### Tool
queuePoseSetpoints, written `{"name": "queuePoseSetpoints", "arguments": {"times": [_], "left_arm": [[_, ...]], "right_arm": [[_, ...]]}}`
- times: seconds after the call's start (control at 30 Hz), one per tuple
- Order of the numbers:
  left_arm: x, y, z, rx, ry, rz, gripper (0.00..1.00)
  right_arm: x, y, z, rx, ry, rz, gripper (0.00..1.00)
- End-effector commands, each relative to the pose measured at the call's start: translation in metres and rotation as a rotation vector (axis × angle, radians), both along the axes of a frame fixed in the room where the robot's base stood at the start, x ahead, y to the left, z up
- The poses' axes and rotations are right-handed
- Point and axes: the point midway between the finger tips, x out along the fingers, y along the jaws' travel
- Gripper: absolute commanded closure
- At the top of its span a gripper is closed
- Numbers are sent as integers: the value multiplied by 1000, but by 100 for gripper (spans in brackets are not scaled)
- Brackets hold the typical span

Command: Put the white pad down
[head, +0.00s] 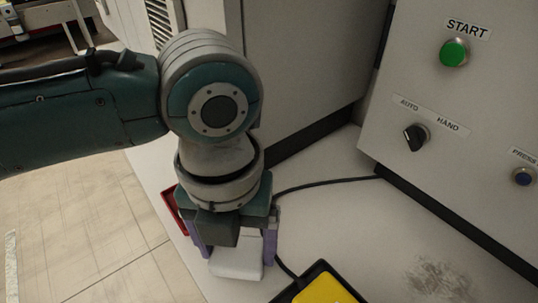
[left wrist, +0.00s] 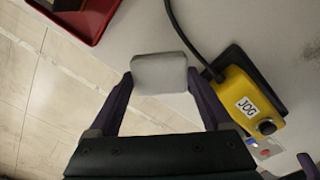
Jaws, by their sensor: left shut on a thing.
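The white pad (head: 238,263) is a small block with rounded corners, low in the head view. My left gripper (head: 236,254) points down and is shut on it, a purple finger on each side. In the left wrist view the white pad (left wrist: 159,72) sits between the fingertips of my left gripper (left wrist: 160,78). The pad is over the pale counter top (head: 322,225); I cannot tell whether it touches it. A purple piece at the lower right edge of the left wrist view looks like a finger of my right gripper (left wrist: 307,163); its opening is cut off.
A yellow JOG box (left wrist: 243,98) on a black base lies close right of the pad, with a black cable (left wrist: 182,32). A red tray (left wrist: 82,18) lies to the left. A panel (head: 480,100) with a green START button stands behind, right. Counter space right of the box is free.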

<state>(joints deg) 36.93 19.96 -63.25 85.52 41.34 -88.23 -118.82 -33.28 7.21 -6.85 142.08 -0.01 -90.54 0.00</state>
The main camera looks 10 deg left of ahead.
Motion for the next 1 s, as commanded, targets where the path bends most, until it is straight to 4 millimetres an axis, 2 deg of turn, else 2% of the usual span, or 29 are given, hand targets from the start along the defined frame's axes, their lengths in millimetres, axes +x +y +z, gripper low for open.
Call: {"name": "queuePoseSetpoints", "arguments": {"times": [0.03, 0.13, 0.53, 0.57, 0.7, 1.0], "left_arm": [[-1, 0, -12, 0, 3, 1, 69], [0, -1, -22, -1, 2, 0, 69], [0, 0, -27, 0, 0, 0, 69], [0, 0, -27, 0, 0, 0, 16], [0, 0, -26, 0, 0, 0, 0], [0, -1, -20, -2, -1, 0, 0]], "right_arm": [[0, 0, -7, 1, 0, -1, 46], [0, 1, -9, 4, 1, -3, 46], [0, 2, -11, 8, 0, -5, 46], [0, 2, -11, 8, 0, -5, 46], [0, 2, -10, 8, 0, -5, 46], [0, 2, -6, 8, -1, -4, 46]]}}
